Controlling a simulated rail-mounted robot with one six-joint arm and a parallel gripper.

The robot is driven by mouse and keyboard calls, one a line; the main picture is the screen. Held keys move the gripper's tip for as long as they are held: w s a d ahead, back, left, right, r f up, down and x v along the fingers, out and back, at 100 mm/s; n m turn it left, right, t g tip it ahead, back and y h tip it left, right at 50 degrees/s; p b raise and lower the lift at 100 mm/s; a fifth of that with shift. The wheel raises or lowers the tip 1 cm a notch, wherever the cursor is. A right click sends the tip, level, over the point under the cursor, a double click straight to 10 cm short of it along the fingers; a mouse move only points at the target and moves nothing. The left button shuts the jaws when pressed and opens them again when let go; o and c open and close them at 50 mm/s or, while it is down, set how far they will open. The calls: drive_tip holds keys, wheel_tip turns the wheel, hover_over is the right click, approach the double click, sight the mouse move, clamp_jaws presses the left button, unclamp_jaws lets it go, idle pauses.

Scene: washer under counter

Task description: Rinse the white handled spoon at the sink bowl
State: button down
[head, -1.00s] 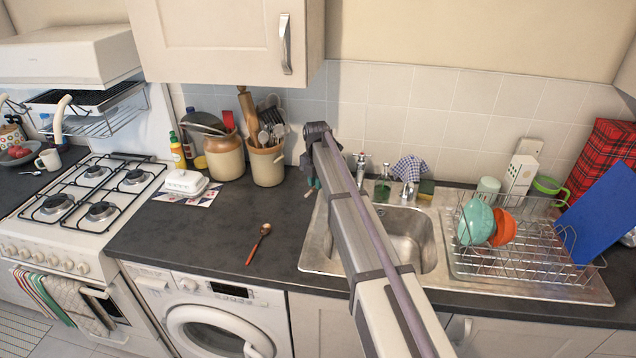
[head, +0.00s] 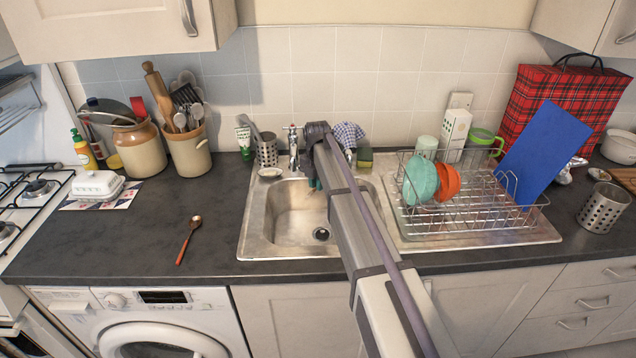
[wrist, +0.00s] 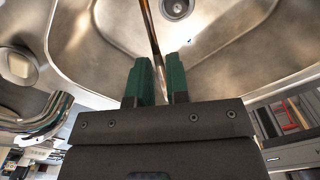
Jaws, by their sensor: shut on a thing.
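My gripper (wrist: 154,72) is shut on a slim metallic stem, which I take to be the white handled spoon (wrist: 153,40). The stem runs between the green fingertips and out past the top of the wrist view. I cannot make out its bowl or a white part. In the head view my gripper (head: 313,182) is over the back of the steel sink bowl (head: 285,225), and the spoon cannot be made out. The drain (wrist: 177,6) shows beyond the fingertips in the wrist view. The tap (head: 293,150) stands behind the bowl, to the left of my gripper. No water is visible.
A wire dish rack (head: 470,220) with bowls stands right of the sink. A red-handled spoon (head: 190,238) lies on the dark counter (head: 130,235) left of it, where there is free room. A utensil holder (head: 266,153) and a checked cloth (head: 348,134) are behind the sink.

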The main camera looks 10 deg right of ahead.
wheel_tip(320, 180, down, 17)
drive_tip(key=b, duration=1.6)
drive_tip(key=shift+w+r, duration=0.1)
drive_tip(key=shift+r, duration=0.05)
idle(0.7)
wheel_tip(320, 180, up, 18)
drive_tip(key=p, duration=1.8)
idle(1.3)
wheel_tip(320, 180, up, 4)
drive_tip(key=p, duration=0.4)
idle(0.3)
